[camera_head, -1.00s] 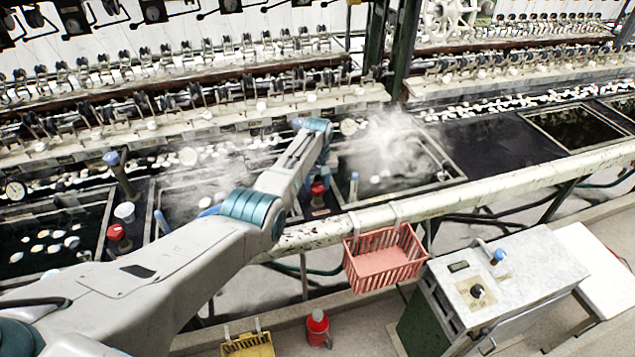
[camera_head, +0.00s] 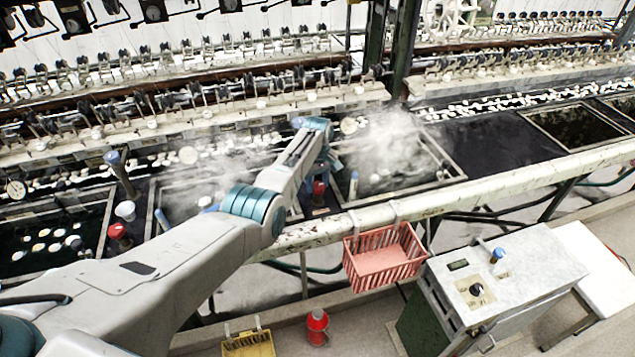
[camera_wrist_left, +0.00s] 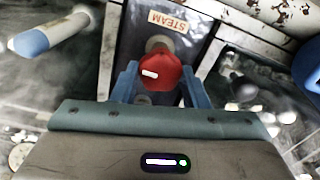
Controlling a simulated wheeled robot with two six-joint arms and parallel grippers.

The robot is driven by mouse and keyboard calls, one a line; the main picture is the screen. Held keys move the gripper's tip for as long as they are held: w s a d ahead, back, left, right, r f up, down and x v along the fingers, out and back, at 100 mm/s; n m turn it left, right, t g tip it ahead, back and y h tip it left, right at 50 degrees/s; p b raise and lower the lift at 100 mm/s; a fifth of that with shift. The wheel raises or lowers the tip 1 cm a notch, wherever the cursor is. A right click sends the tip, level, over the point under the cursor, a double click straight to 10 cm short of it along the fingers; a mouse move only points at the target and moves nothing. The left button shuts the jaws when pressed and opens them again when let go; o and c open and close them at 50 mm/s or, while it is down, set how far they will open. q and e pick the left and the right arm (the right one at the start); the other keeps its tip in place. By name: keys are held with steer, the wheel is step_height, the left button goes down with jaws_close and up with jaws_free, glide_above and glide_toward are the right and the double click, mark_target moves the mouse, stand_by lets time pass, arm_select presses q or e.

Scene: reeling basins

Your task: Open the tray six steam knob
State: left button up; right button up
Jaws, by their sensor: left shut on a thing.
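The steam knob is red with a white mark on it; in the left wrist view the knob (camera_wrist_left: 160,72) stands in front of a plate lettered STEAM (camera_wrist_left: 168,20). My left gripper (camera_wrist_left: 160,85) has its blue fingers on both sides of the knob and is shut on it. In the head view the red knob (camera_head: 318,188) shows beside the basins, just below the end of my left arm, and my left gripper (camera_head: 322,170) is partly hidden by the wrist. No tray number can be read. My right gripper is not in view.
A blue-tipped handle (camera_wrist_left: 50,35) lies left of the knob in the wrist view. Steaming basins (camera_head: 395,160) flank it. Another red knob (camera_head: 117,231) is at the left. A red basket (camera_head: 385,258) hangs on the front rail (camera_head: 460,197). A control box (camera_head: 500,280) stands at right.

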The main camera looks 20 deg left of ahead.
mark_target(317, 185)
arm_select(q)
steer(key=shift+w+r, duration=0.1)
steer(key=o, duration=1)
steer(key=shift+c, duration=0.2)
step_height(317, 185, up, 11)
steer(key=b, duration=0.2)
